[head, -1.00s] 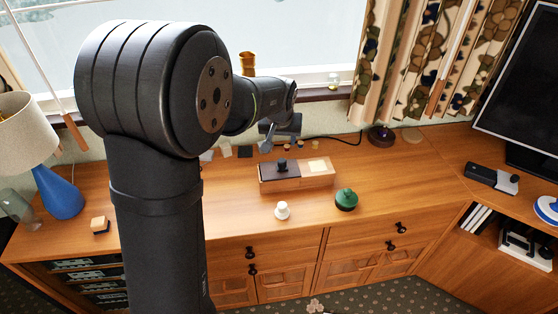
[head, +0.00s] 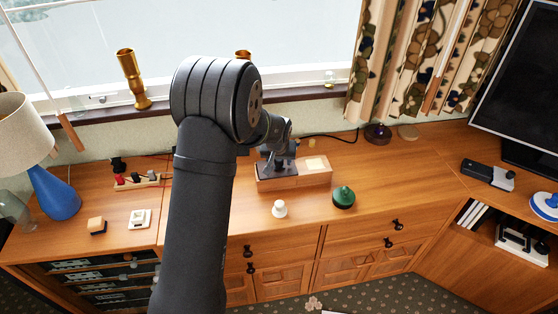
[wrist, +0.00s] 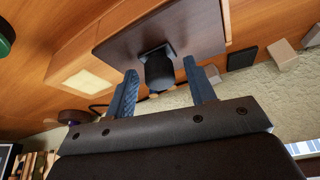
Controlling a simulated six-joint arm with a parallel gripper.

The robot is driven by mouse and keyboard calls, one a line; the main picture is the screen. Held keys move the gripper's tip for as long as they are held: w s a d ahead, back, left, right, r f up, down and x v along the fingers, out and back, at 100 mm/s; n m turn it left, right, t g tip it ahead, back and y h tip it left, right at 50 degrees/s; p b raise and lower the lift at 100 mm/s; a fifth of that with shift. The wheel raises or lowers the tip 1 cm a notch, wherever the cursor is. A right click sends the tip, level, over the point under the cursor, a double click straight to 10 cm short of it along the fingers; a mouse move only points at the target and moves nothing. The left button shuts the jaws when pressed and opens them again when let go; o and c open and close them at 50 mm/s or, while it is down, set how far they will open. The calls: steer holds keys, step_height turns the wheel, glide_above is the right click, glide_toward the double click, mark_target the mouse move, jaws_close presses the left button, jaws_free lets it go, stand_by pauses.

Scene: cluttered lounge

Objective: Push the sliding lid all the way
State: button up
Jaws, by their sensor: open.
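A long wooden box (head: 313,178) stands on the sideboard, with a dark sliding lid (head: 288,171) over its left part. A pale square (head: 315,163) shows on the box top to the right of the lid. The lid's black knob (wrist: 158,70) stands up from it in the wrist view, where the lid (wrist: 200,30) fills the top middle. My gripper (wrist: 160,68) is open, with one blue finger on each side of the knob and visible gaps between. In the head view my gripper (head: 279,158) is over the lid and hides the knob.
A white knob-like piece (head: 279,208) and a green lidded pot (head: 343,197) stand in front of the box. A switch board (head: 138,179), a white square device (head: 139,218) and a small block (head: 97,225) lie left. The sideboard right of the box is mostly clear.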

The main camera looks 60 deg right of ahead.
steer(key=shift+w+d+f, duration=0.1)
steer(key=shift+f, duration=0.2)
steer(key=shift+c, duration=0.4)
steer(key=c, duration=0.9)
steer(key=shift+w+a, duration=0.35)
steer(key=o, duration=1)
steer(key=shift+r, duration=0.1)
steer(key=v, duration=1.7)
steer(key=shift+s+a, duration=0.1)
steer(key=x, duration=1.7)
